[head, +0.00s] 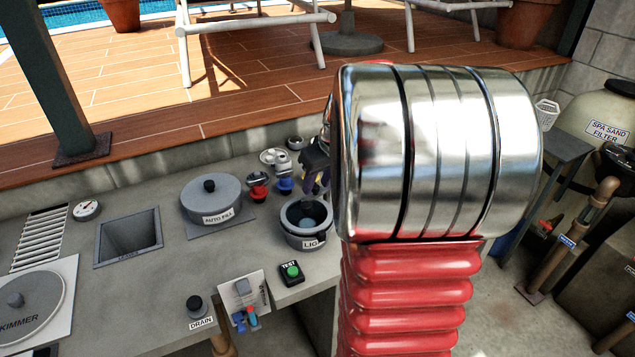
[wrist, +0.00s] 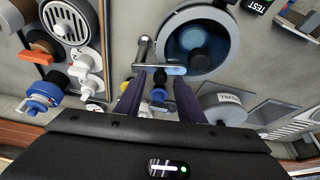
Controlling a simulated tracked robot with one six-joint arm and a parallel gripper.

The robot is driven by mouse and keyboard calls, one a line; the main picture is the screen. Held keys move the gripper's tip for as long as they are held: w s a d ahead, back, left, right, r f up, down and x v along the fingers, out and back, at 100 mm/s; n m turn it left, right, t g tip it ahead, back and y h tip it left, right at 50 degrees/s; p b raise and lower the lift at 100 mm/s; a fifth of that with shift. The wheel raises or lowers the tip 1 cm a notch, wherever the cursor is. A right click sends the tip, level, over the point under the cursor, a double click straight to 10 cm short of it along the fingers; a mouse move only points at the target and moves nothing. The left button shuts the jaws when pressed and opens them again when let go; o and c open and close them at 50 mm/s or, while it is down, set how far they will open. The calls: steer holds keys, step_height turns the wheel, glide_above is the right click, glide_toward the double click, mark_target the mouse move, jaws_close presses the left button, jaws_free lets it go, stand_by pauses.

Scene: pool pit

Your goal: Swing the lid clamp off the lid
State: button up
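The pot (head: 304,240) with a dark round lid stands on the concrete ledge in the head view. In the wrist view its lid (wrist: 203,40) looks bluish and see-through inside a grey rim. The lid clamp (wrist: 160,70) is a silver bar with a rounded end post, reaching over the lid's edge. My gripper (wrist: 160,82) is open, its two dark purple fingers apart and pointing at the clamp bar. The bar crosses just beyond the fingertips; I cannot tell whether they touch. In the head view my gripper (head: 316,172) is partly hidden behind my arm.
The auto-fill lid (head: 211,200), a square opening (head: 128,238) and a gauge (head: 86,210) lie left of the pot. A red valve (head: 258,190) and blue valve (head: 285,185) stand close behind it. A green test button (head: 292,270) is in front.

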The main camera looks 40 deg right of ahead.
steer(key=shift+w+f, duration=0.1)
steer(key=shift+f, duration=0.1)
steer(key=shift+c, duration=0.7)
jaws_close()
